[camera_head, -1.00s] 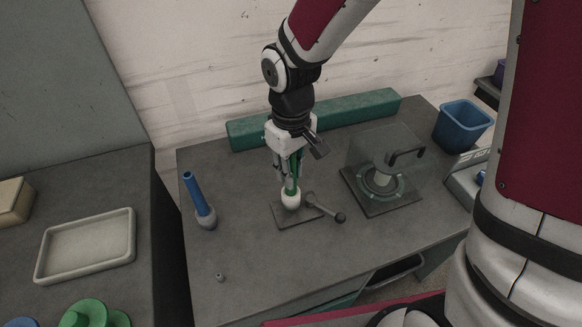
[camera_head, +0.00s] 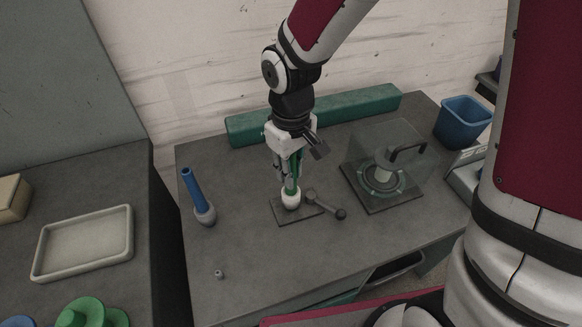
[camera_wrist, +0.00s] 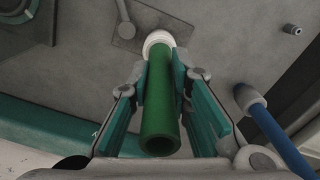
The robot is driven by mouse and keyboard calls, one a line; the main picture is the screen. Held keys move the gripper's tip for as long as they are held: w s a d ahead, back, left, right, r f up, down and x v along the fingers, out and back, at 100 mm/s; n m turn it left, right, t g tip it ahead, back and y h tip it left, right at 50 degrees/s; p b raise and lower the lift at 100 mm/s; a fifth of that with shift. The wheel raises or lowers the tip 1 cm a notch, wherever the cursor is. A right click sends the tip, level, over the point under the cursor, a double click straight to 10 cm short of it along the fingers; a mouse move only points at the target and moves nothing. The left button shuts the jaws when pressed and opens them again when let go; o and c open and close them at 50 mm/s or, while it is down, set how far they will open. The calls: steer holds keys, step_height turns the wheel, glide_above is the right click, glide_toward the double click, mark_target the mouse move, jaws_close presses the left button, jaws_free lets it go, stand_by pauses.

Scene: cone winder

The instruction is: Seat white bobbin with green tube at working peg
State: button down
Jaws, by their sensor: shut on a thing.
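The white bobbin (camera_head: 291,200) with the green tube (camera_head: 293,184) stands upright at the plate (camera_head: 282,214) with the lever (camera_head: 326,204). My gripper (camera_head: 288,172) is shut on the green tube from above. In the wrist view the green tube (camera_wrist: 162,100) lies between the two fingers of my gripper (camera_wrist: 163,85), and the white bobbin (camera_wrist: 158,40) shows at its far end over the plate. The working peg is not visible; the bobbin hides that spot. I cannot tell whether the bobbin's base touches the plate.
A bobbin with a blue tube (camera_head: 194,186) stands to the left, with a small peg (camera_head: 219,273) in front. A clear-covered device (camera_head: 383,175) is at right, a blue bin (camera_head: 462,122) behind it. A green beam (camera_head: 340,110) runs along the back. A tray (camera_head: 84,243) lies on the left table.

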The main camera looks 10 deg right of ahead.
steer(key=c, duration=1.4)
jaws_free()
step_height(320, 180, up, 12)
steer(key=shift+f, duration=0.1)
steer(key=s+d+r+m+t, duration=0.1)
steer(key=s+d+r+m, duration=0.1)
steer(key=s+d, duration=0.2)
steer(key=s+d+r+m+t, duration=0.1)
steer(key=s+d+r+m, duration=0.1)
steer(key=s+d, duration=0.3)
steer(key=s+d+r+m+t, duration=0.2)
steer(key=s+d+r, duration=0.2)
steer(key=s, duration=0.3)
steer(key=shift+s+d+m, duration=0.15)
steer(key=shift+s+m, duration=0.1)
steer(key=shift+m, duration=0.15)
